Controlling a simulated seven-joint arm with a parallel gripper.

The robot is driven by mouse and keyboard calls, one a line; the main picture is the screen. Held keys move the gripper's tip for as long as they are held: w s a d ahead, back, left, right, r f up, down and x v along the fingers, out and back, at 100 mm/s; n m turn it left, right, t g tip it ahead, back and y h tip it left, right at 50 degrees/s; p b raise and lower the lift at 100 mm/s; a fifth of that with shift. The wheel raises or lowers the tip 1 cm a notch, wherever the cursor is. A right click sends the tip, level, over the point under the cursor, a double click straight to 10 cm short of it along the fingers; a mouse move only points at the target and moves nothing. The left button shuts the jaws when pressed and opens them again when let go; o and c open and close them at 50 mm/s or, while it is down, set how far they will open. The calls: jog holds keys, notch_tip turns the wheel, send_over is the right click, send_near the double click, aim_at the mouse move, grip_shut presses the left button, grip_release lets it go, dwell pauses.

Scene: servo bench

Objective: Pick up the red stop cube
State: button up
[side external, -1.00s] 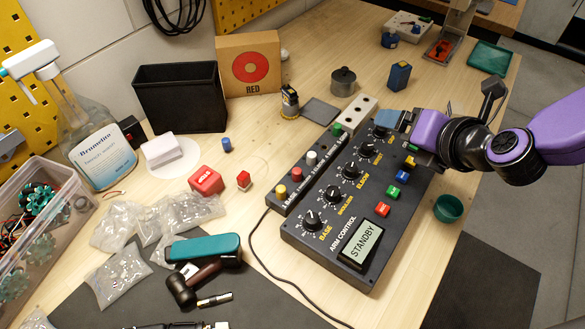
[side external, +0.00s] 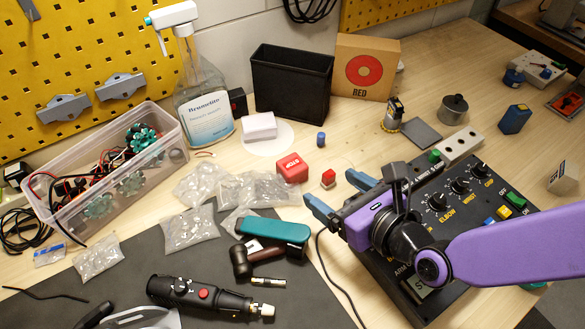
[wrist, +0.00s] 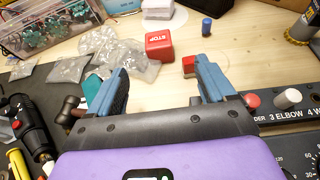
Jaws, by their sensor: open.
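The red stop cube (side external: 292,170) is a rounded red block with white lettering, sitting on the wooden bench. It also shows in the wrist view (wrist: 159,46), ahead of the gap between my fingers. My gripper (side external: 331,189) has blue fingers spread apart with nothing between them. In the side view its fingertips are a short way right of and nearer than the cube, apart from it. In the wrist view my gripper (wrist: 161,68) has its right finger partly covering a smaller red block (wrist: 188,62).
The small red block (side external: 328,177) stands right of the cube, close to my fingertips. Clear plastic bags (side external: 262,188) lie left of and in front of the cube. A blue cylinder (side external: 321,139) stands behind. The control box (side external: 470,190) is under my arm.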

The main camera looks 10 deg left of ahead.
aim_at(296, 168)
jog(key=x, duration=0.7)
jog(key=shift+s+f+x, duration=0.15)
jog(key=shift+x, duration=1.2)
jog(key=shift+s+f+x, duration=0.1)
jog(key=shift+f+x, duration=0.05)
jog(key=shift+x, duration=1.15)
jog(key=shift+a, duration=0.15)
jog(key=c, duration=1.1)
